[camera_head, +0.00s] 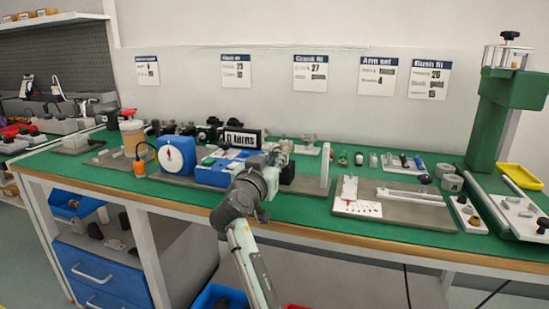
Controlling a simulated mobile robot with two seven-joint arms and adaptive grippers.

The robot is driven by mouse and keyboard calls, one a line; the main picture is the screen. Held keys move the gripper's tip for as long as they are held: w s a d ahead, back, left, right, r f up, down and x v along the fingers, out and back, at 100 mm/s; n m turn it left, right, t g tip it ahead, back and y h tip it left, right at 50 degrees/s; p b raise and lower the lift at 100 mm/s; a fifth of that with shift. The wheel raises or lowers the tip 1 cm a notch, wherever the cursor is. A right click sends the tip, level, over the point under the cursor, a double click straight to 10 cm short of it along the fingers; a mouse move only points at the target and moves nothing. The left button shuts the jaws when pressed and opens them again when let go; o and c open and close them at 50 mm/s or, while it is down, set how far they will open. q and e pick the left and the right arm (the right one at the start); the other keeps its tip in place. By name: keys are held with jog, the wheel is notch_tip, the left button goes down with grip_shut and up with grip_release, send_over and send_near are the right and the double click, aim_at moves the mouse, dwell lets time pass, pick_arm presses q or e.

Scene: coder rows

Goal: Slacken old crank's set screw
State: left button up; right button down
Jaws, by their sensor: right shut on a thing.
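My right gripper (281,153) is over the middle of the green bench, just right of the blue unit (214,175). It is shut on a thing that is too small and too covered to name. My wrist hides part of the blue unit and what lies behind it. My left gripper is out of view.
A blue box with a white dial (174,158) stands left, before a "0 turns" display (240,138). A grey board (400,218) with a white card (357,209) lies right. A green press (494,120) stands at far right. The bench's front strip (320,222) is clear.

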jog(key=shift+n, duration=1.1)
jog(key=shift+n+p, duration=0.35)
jog(key=shift+n, duration=0.85)
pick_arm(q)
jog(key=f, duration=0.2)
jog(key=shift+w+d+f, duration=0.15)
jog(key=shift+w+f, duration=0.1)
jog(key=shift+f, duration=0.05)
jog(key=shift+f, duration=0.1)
pick_arm(e)
jog(key=c, duration=1.4)
grip_release()
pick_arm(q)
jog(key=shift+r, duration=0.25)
